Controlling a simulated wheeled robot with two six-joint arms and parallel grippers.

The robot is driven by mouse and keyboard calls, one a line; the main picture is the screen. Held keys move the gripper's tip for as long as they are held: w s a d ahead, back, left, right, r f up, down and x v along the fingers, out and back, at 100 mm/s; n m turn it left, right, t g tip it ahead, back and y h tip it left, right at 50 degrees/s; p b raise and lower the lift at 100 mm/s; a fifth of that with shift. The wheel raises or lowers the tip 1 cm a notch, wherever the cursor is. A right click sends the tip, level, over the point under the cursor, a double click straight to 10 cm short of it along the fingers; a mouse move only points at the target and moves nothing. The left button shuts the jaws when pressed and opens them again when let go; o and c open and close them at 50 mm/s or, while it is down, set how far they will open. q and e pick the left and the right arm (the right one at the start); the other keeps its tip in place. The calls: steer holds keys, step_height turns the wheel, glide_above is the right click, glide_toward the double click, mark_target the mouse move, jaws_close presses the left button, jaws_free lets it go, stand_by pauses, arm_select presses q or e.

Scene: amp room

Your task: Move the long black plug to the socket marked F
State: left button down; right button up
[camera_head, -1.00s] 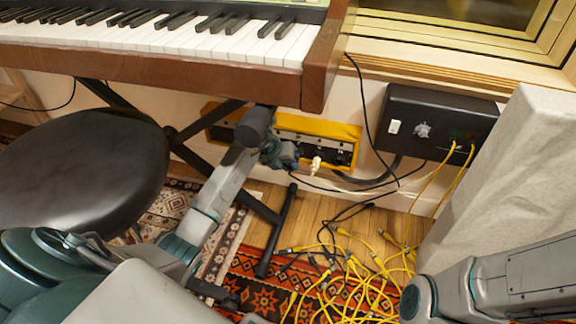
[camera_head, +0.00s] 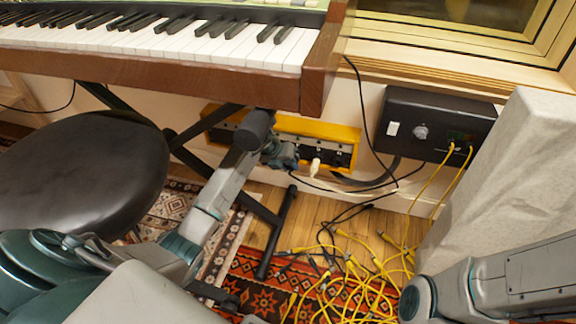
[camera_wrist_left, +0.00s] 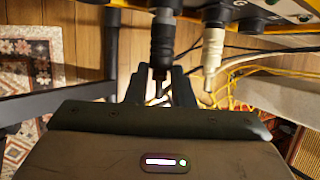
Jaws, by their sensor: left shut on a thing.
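The long black plug (camera_wrist_left: 162,42) stands upright in the left wrist view, its top end at the yellow socket strip (camera_wrist_left: 285,28). My left gripper (camera_wrist_left: 160,78) is shut on its lower part; I cannot tell how far the plug sits in a socket. A white plug (camera_wrist_left: 213,48) hangs just right of it, beside it. The letter G shows on the strip to the right; the mark above the black plug is hidden. In the head view my left gripper (camera_head: 284,156) is at the yellow strip (camera_head: 345,132) under the keyboard. My right gripper is out of view.
The keyboard (camera_head: 170,62) and its dark stand overhang the strip. A round black stool (camera_head: 80,175) is at left. A black box (camera_head: 440,123) hangs on the wall. Yellow cables (camera_head: 350,275) lie tangled on the rug, beside a pale grey block (camera_head: 505,175).

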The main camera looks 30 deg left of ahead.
arm_select(q)
steer(key=shift+w, duration=0.25)
stand_by(0.5)
steer(key=c, duration=1.2)
jaws_free()
steer(key=shift+o, duration=0.2)
